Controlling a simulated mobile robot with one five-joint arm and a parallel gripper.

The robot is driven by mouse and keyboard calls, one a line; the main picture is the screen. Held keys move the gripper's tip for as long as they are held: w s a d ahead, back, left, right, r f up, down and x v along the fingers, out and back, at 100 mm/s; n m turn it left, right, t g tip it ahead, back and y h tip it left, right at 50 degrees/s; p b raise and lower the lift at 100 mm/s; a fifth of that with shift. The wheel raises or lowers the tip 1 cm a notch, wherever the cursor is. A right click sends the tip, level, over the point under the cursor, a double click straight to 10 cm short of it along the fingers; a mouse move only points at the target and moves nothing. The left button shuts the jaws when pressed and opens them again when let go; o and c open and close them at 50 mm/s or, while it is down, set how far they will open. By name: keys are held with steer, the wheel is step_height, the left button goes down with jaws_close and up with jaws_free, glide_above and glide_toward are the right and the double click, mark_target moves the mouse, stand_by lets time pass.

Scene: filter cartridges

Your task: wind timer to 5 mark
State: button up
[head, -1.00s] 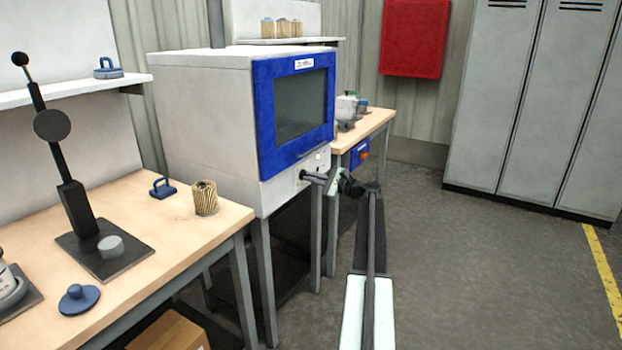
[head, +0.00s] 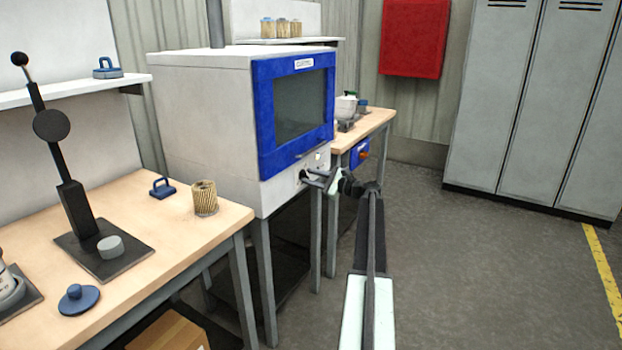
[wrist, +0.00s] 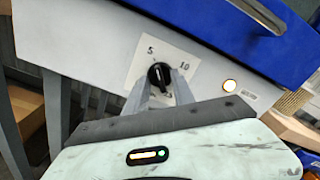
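The timer is a black round knob (wrist: 160,76) on a white dial plate (wrist: 146,55) with a 5 at upper left and a 10 at right. It sits on the light lower panel of the blue-fronted oven (head: 262,120). My gripper (wrist: 161,80) has one finger on each side of the knob, and both appear to touch it. The knob's pointer is too small to read surely. In the head view my gripper (head: 307,176) reaches the panel from the right, and the knob is mostly hidden there.
A lit round button (wrist: 230,86) is right of the dial. The oven's door handle (wrist: 257,15) is above. A workbench (head: 150,235) with a black press stands left; another bench (head: 372,128) stands behind. The floor (head: 480,260) at right is clear.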

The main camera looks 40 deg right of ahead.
steer(key=v, duration=0.7)
steer(key=shift+s, duration=0.35)
steer(key=shift+d, duration=0.1)
